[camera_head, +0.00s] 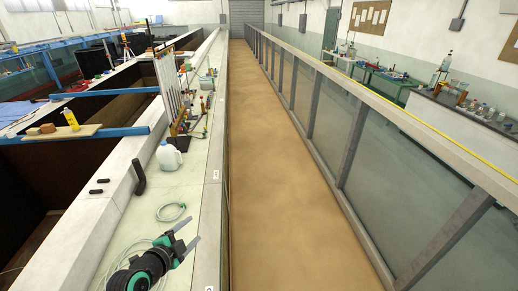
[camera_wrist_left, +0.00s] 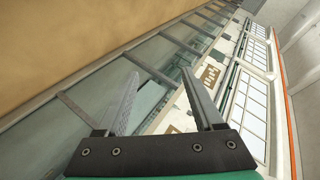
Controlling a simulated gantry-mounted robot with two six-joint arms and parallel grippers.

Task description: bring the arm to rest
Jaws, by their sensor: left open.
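My left gripper (camera_head: 188,237) is open and empty in the head view, low and left of centre, above the pale ledge (camera_head: 150,217) on the left of the flume. Its two grey fingers point up and to the right, spread apart. The left wrist view shows the same open fingers (camera_wrist_left: 163,100) with nothing between them. Behind them are the sandy floor, the glass side panels and the windowed wall, tilted. My right gripper is in neither view.
A manifold board with tubes (camera_head: 170,92) stands farther back. The sandy channel floor (camera_head: 275,190) is clear.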

